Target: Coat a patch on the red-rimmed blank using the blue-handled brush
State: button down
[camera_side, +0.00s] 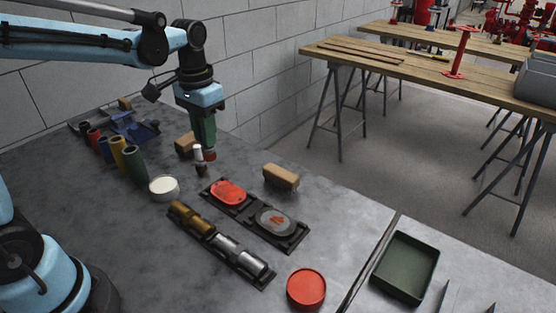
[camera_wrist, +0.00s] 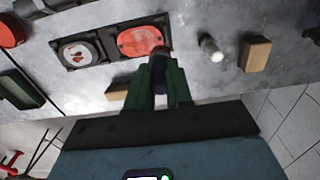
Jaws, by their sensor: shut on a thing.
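My gripper (camera_side: 206,143) is shut on the brush, whose dark blue handle (camera_wrist: 158,72) shows between the green fingers in the wrist view. The brush's dark reddish tip (camera_side: 209,155) points down, above the bench just behind the black two-place holder (camera_side: 252,212). In that holder lie an orange-red disc (camera_side: 228,192), seemingly the red-rimmed blank, and a grey-rimmed disc (camera_side: 277,222) with a reddish blotch. In the wrist view the tip is close to the edge of the orange-red disc (camera_wrist: 140,41); I cannot tell whether they touch.
A small silver-and-black cylinder (camera_side: 198,157) stands beside the gripper. Wooden blocks (camera_side: 281,176) lie near the holder. A bowl of white stuff (camera_side: 164,187), a rack of metal cylinders (camera_side: 222,243), a red round dish (camera_side: 306,288) and a green tray (camera_side: 406,267) surround it.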

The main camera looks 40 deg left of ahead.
aim_at(211, 158)
jog(key=shift+f, duration=3.4)
jog(key=shift+d+f, duration=0.5)
jog(key=shift+f, duration=0.05)
jog(key=shift+d+f, duration=0.1)
jog(key=shift+d, duration=2.55)
jog(key=shift+a, duration=3.15)
jog(key=shift+w, duration=0.3)
jog(key=shift+d, duration=3.1)
jog(key=shift+a, duration=3)
jog(key=shift+a+r, duration=0.15)
jog(key=shift+r, duration=4)
